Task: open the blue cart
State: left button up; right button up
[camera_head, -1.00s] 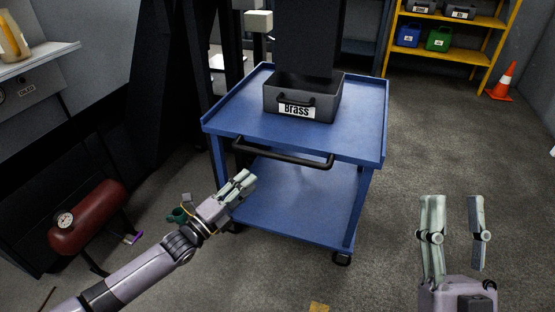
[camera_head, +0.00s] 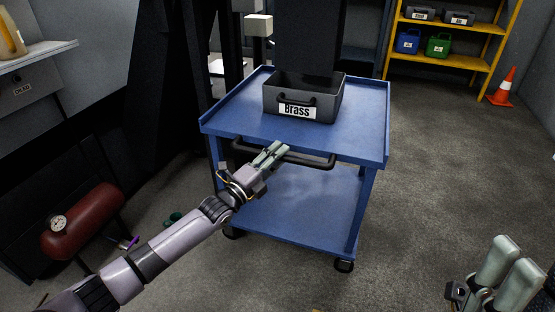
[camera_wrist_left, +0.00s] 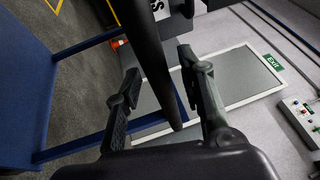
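The blue cart (camera_head: 240,120) stands in the middle of the head view, with a black bar handle (camera_head: 318,161) along its near edge. Part of the cart (camera_wrist_left: 22,105) shows at the left there. My right gripper (camera_head: 507,272) is at the lower right of the head view, empty, its two fingers apart and away from the cart.
A grey bin labelled Brass (camera_head: 325,105) sits on the cart's top. A red tank (camera_head: 85,220) lies on the floor at left. A yellow shelf (camera_head: 450,58) and an orange cone (camera_head: 503,86) stand at the back right. The floor right of the cart is clear.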

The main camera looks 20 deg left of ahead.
pick_arm(q)
jog(key=shift+c, duration=0.5)
grip_shut()
dwell(0.5)
